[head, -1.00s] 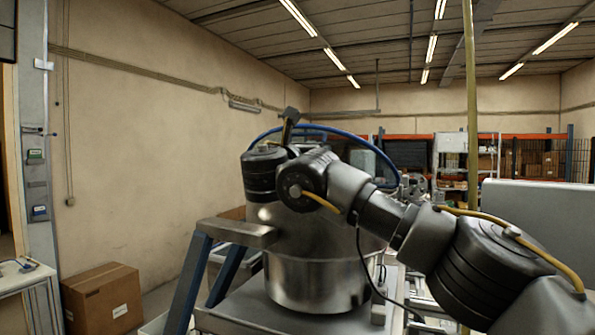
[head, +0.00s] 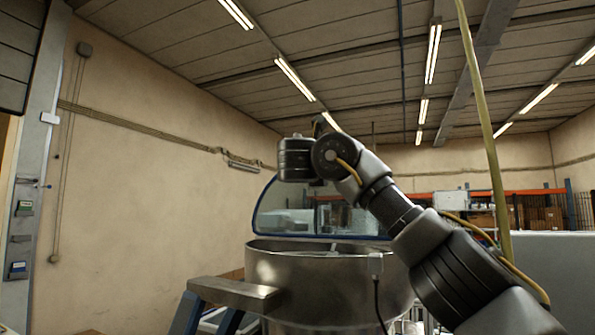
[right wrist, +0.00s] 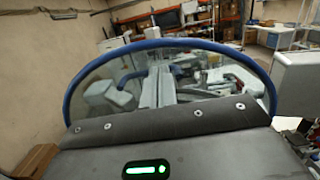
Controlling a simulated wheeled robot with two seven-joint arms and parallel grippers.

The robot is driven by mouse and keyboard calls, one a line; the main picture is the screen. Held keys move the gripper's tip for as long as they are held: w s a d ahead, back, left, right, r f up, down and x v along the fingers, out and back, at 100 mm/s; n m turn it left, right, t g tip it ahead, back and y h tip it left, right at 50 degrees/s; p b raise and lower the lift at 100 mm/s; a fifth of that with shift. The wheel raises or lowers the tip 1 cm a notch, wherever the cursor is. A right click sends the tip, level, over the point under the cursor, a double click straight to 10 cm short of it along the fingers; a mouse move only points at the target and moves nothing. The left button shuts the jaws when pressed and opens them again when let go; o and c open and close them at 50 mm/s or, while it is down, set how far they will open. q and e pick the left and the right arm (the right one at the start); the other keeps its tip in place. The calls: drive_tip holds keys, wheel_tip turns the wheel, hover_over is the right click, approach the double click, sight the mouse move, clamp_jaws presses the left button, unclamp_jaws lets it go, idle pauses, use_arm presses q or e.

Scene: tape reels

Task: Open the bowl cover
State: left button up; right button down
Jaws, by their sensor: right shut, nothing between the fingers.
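The bowl cover (head: 275,213) is a clear panel with a blue rim. It stands raised behind the mouth of the steel bowl (head: 315,285). In the right wrist view the cover's blue rim (right wrist: 160,44) arches across the frame, just beyond my gripper body. My right gripper (head: 319,127) is above the bowl and in front of the cover's upper part. It is shut and empty; its fingertips are mostly hidden behind my wrist, and I cannot tell whether it touches the cover. My left gripper is out of view.
A grey metal arm with blue legs (head: 235,293) stands at the bowl's left. A grey panel (head: 550,262) stands at the right. Shelves with orange beams (head: 540,191) are at the back.

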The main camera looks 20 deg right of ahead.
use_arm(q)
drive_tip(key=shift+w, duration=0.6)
use_arm(e)
drive_tip(key=shift+w+d, duration=0.25)
use_arm(q)
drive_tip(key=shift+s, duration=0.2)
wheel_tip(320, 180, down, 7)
drive_tip(key=b, duration=0.7)
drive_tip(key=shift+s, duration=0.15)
use_arm(e)
drive_tip(key=r+v, duration=0.1)
drive_tip(key=v, duration=0.9)
drive_tip(key=shift+s+a+f, duration=0.25)
drive_tip(key=shift+s+f, duration=0.1)
drive_tip(key=shift+f, duration=0.15)
